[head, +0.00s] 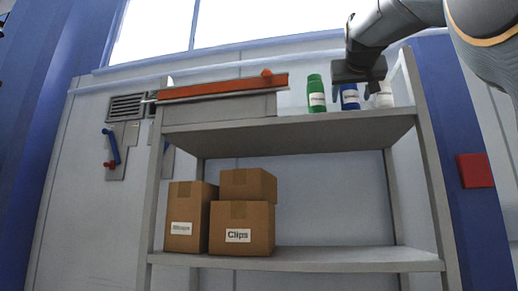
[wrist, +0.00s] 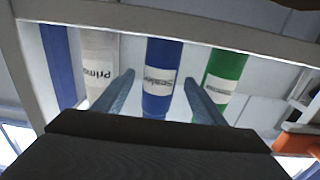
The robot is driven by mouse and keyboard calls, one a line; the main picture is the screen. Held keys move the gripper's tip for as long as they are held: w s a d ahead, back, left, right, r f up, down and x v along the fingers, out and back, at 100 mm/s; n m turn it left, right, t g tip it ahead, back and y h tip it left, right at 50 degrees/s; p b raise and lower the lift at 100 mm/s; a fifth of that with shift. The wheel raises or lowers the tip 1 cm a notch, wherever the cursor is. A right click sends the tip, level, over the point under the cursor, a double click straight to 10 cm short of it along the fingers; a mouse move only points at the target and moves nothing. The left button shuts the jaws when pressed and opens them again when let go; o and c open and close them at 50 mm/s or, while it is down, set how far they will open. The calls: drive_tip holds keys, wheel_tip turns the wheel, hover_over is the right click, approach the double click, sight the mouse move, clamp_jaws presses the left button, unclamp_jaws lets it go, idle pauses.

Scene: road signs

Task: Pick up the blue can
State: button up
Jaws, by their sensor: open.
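The blue can (head: 350,98) with a white label stands upright on the upper shelf, partly hidden by my gripper (head: 350,90) in the head view. In the wrist view the blue can (wrist: 163,60) shows between the two fingers of my gripper (wrist: 158,80), its label reading something like "Sealer" upside down. The fingers are apart, one on each side of the can, with visible gaps. I cannot tell how far the fingertips reach along it in depth.
A green can (head: 316,93) stands left of the blue can and a white can (head: 384,95) right of it, both close. An orange-red level-like bar (head: 222,87) lies at the shelf's left. Cardboard boxes (head: 242,228) sit on the lower shelf (head: 340,260).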

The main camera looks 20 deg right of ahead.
sight(348, 100)
drive_tip(key=p+x, duration=0.1)
drive_tip(key=x, duration=0.1)
drive_tip(key=shift+w+d+r, duration=0.1)
drive_tip(key=shift+w+r, duration=0.05)
drive_tip(key=shift+w, duration=0.1)
drive_tip(key=w+d+p, duration=0.1)
drive_tip(key=w+d+r+p, duration=0.1)
drive_tip(key=w, duration=0.1)
drive_tip(key=shift+p, duration=0.35)
drive_tip(key=shift+w+d, duration=0.35)
drive_tip(key=shift+w, duration=0.2)
drive_tip(key=shift+f, duration=0.1)
drive_tip(key=c, duration=1.5)
